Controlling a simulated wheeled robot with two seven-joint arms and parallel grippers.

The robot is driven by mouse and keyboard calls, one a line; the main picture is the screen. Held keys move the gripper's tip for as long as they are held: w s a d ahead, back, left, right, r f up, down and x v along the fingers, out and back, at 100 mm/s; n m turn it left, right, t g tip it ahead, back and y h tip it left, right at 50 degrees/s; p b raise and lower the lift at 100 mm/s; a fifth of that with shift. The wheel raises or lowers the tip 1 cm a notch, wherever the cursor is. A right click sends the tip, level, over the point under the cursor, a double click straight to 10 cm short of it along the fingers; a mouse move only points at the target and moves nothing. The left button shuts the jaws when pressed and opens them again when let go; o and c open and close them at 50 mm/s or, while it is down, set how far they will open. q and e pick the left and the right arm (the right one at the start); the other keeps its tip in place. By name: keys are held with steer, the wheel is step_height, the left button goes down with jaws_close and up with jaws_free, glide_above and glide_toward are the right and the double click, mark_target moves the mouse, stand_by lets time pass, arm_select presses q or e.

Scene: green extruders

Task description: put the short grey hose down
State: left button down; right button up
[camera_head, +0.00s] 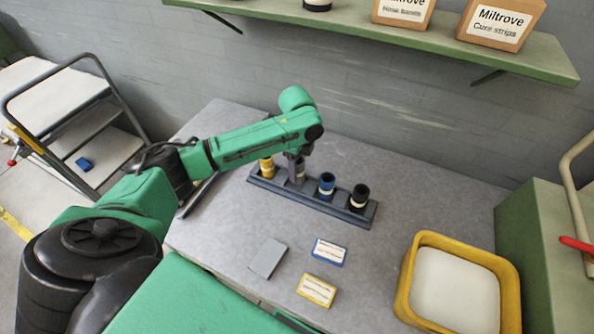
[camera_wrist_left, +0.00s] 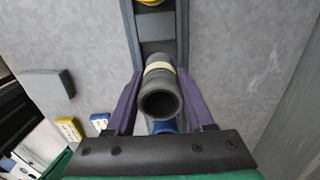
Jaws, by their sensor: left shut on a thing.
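My left gripper (camera_head: 296,164) is over the dark rack (camera_head: 312,204) on the grey table. In the left wrist view, its purple fingers (camera_wrist_left: 160,100) are shut on the short grey hose (camera_wrist_left: 160,92), a tube with a cream band. The hose also shows beside the fingers in the head view (camera_head: 300,168). It is roughly upright at the rack, between the yellow hose (camera_head: 266,168) and the blue hose (camera_head: 327,185). I cannot tell whether its lower end is seated; it is hidden. A black hose (camera_head: 359,196) stands at the rack's right end. My right gripper is not in view.
In front of the rack lie a grey flat block (camera_head: 268,258), a blue-edged card (camera_head: 329,252) and a yellow-edged card (camera_head: 317,291). A yellow-rimmed tray (camera_head: 407,270) is at the right. A green shelf (camera_head: 440,40) with boxes overhangs the back. The table right of the rack is clear.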

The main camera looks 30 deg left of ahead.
arm_select(q)
steer(key=f, duration=0.2)
steer(key=shift+a+f, duration=0.2)
steer(key=shift+f, duration=0.2)
steer(key=shift+a+f, duration=0.1)
steer(key=shift+a, duration=0.05)
steer(key=shift+c, duration=1.4)
jaws_free()
steer(key=shift+d, duration=0.2)
steer(key=shift+a, duration=0.1)
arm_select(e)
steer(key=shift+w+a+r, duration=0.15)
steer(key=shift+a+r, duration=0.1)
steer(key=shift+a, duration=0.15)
arm_select(q)
steer(key=shift+f, duration=0.1)
step_height(320, 180, up, 12)
steer(key=b, duration=0.1)
steer(key=shift+r+b, duration=0.2)
steer(key=shift+b, duration=0.1)
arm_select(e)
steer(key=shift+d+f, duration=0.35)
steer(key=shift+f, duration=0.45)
